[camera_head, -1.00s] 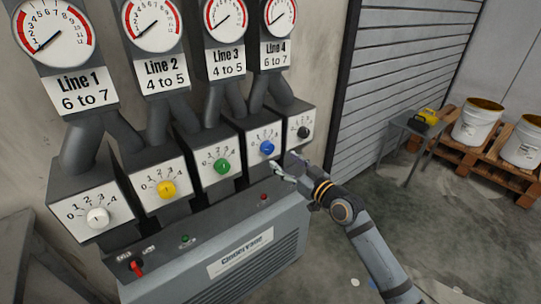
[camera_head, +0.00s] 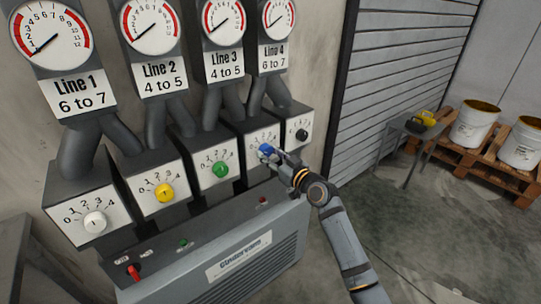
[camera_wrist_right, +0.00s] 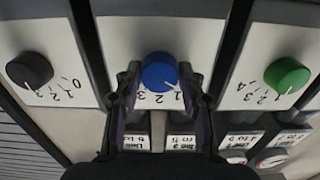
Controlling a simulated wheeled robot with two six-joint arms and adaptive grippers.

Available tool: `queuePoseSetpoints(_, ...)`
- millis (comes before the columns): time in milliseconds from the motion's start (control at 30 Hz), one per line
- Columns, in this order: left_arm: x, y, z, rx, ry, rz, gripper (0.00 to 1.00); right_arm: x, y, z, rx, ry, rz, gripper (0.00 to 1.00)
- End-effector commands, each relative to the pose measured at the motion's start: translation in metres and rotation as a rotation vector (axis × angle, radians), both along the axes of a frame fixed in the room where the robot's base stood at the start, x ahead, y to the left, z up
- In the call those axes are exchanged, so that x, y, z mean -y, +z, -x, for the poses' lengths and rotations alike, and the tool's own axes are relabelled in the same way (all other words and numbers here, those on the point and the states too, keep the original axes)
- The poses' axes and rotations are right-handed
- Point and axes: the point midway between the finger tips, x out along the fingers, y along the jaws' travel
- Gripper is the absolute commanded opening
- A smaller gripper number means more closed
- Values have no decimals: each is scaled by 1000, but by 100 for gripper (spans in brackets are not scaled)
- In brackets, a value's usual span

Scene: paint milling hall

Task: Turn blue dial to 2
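The blue dial (camera_head: 266,150) sits on the white face of the box under the Line 3 and Line 4 gauges, with a printed scale around it. My right gripper (camera_head: 277,157) is at this dial and partly covers it in the head view. In the right wrist view the blue dial (camera_wrist_right: 159,72) lies between the two fingers of my right gripper (camera_wrist_right: 159,78). The fingers are spread, one on each side of it, seemingly with slim gaps. The dial's pointer setting is not clear. My left gripper is not in view.
A black dial (camera_head: 302,135) and a green dial (camera_head: 220,170) flank the blue one. A yellow dial (camera_head: 164,193) and a white dial (camera_head: 95,222) are farther left. The grey cabinet (camera_head: 225,265) with a red switch (camera_head: 134,271) stands below. A small table (camera_head: 408,130) is at right.

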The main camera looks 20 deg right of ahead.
Motion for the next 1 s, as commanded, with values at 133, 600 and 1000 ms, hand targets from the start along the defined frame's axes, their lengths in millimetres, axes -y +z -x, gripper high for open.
queuePoseSetpoints(133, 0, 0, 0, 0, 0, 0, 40, 0, 0, 0, -1, 0, 0, 8)
queuePoseSetpoints(600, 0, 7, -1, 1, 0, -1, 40, 0, 1, 0, -53, 1, -143, 8)
queuePoseSetpoints(1000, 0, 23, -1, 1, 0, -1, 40, -1, 2, 1, -178, 0, -486, 8)
